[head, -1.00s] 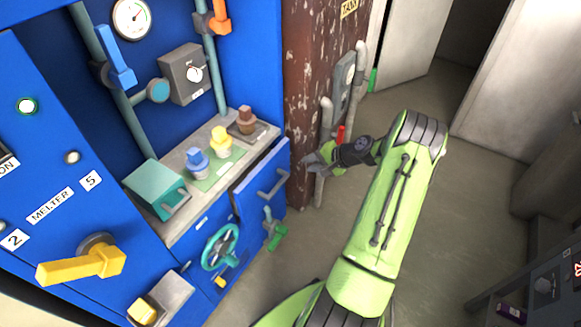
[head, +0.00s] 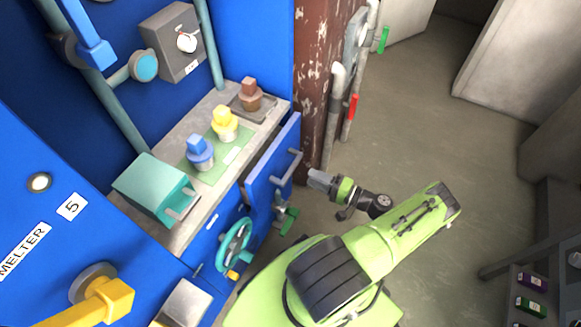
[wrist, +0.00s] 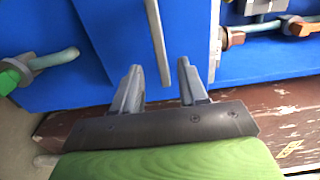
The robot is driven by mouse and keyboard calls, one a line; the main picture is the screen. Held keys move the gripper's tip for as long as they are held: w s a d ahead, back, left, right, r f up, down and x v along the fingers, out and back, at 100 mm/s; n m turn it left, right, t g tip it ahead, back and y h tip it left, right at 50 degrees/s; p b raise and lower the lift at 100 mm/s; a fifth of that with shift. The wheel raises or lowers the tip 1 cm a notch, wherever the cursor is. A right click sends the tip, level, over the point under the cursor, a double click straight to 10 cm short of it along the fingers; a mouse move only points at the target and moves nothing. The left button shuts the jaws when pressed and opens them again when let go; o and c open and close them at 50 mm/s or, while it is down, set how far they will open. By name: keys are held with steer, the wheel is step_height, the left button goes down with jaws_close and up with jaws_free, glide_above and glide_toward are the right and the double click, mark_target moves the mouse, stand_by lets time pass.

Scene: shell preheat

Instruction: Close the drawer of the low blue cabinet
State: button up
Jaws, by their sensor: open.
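The low blue cabinet (head: 200,245) stands at the left with a grey top. Its drawer (head: 268,165) is partly pulled out; the blue front stands off the cabinet body. The drawer's grey handle (head: 288,168) is on its outer face. My gripper (head: 312,179) is just right of the handle, pointing at it. In the wrist view my gripper (wrist: 160,68) is open. A thin pale bar (wrist: 157,40), apparently the handle, runs between and beyond the fingertips. I cannot tell whether it touches a finger. Blue panels fill the space behind it.
A teal box (head: 155,188) and blue, yellow and brown topped pieces sit on the cabinet top. A teal handwheel (head: 234,245) and a green-handled valve (head: 289,221) are below the drawer. A rusty column (head: 312,90) with pipes stands behind.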

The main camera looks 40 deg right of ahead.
mark_target(292, 168)
steer(key=b+x, duration=0.1)
steer(key=x, duration=0.7)
steer(key=shift+w+a, duration=0.1)
steer(key=shift+w, duration=0.25)
jaws_close()
